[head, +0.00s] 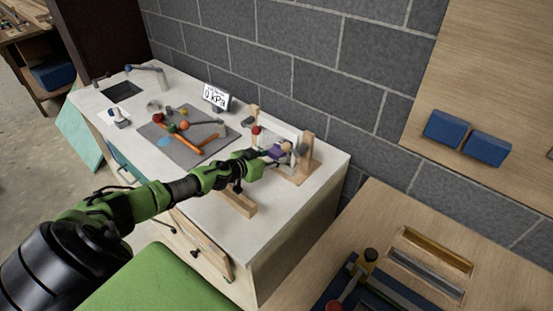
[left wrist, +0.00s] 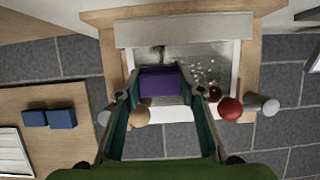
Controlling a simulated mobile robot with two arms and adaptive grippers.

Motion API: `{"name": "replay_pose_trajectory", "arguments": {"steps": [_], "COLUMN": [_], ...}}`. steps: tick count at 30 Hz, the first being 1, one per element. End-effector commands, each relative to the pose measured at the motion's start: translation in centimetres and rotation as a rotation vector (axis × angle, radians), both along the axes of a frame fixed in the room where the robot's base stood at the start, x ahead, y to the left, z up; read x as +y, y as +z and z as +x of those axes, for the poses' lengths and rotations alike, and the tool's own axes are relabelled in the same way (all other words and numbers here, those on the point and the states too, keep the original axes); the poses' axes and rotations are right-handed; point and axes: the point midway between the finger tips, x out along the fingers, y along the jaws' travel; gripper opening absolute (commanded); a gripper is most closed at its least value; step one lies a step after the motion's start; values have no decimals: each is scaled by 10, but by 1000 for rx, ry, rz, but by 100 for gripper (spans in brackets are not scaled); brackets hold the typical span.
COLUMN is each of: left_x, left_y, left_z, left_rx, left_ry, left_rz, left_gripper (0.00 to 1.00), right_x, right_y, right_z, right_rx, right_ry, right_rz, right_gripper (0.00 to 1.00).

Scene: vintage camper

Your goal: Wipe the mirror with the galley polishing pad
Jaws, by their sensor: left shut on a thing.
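My left gripper (head: 268,157) is shut on a purple polishing pad (head: 275,152), at the wooden stand on the white counter. In the left wrist view the pad (left wrist: 160,84) sits between the two fingers, in front of the mirror (left wrist: 212,66). The mirror is a grey panel held in a wooden frame (left wrist: 247,70). White specks show on it to the right of the pad, and a dark mark shows above the pad. The pad overlaps the mirror's lower left part in this view; I cannot tell whether they touch. My right gripper is not in view.
A red ball knob (left wrist: 230,109) and a tan one (left wrist: 139,116) flank the fingers. A grey mat (head: 190,146) with several small items lies left of the stand. A small "0 kPa" display (head: 216,97) stands behind it. A block wall rises behind the counter.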

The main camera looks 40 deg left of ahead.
Motion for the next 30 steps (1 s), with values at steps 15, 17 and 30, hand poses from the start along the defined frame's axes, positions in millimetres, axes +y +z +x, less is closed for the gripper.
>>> {"name": "replay_pose_trajectory", "arguments": {"steps": [15,17,30], "left_x": [32,37,60], "left_y": [0,0,1], "left_z": [3,4,8], "left_rx": [-2,-2,-3], "left_ry": [3,3,3], "left_rz": [1,1,1], "left_gripper": [18,18,18], "right_x": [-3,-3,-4], "right_y": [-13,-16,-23], "right_z": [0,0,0], "right_rx": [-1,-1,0], "right_ry": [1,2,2], "right_rz": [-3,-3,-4], "right_gripper": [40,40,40]}}
